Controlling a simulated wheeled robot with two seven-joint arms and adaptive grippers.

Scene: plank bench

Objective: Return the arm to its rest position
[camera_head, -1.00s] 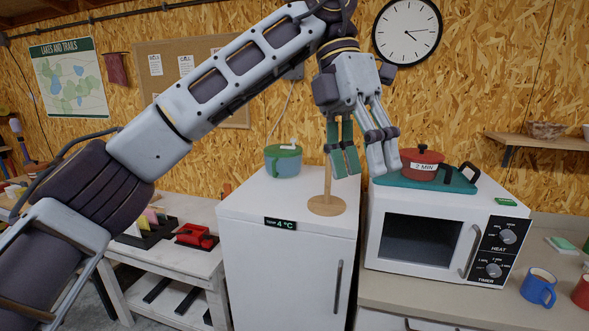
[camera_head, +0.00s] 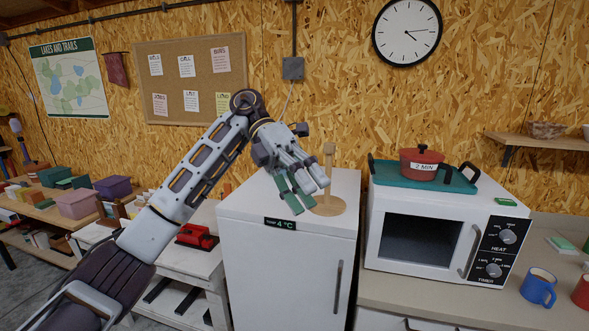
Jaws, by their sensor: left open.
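My left arm comes in from the left, and its gripper (camera_head: 308,198) is open and empty over the top of the small white fridge (camera_head: 285,245). The fingers point down and to the right, with green pads showing. They overlap the round base of a wooden post stand (camera_head: 328,206) in the picture; I cannot tell whether they touch it. The green pot seen earlier on the fridge is hidden behind the gripper. My right gripper is not in view.
A white microwave (camera_head: 425,235) stands right of the fridge. On it are a teal tray (camera_head: 455,182) and a red lidded pot (camera_head: 420,163) labelled "2 MIN". A blue mug (camera_head: 538,287) is at the lower right. A red object (camera_head: 197,237) sits on the left bench.

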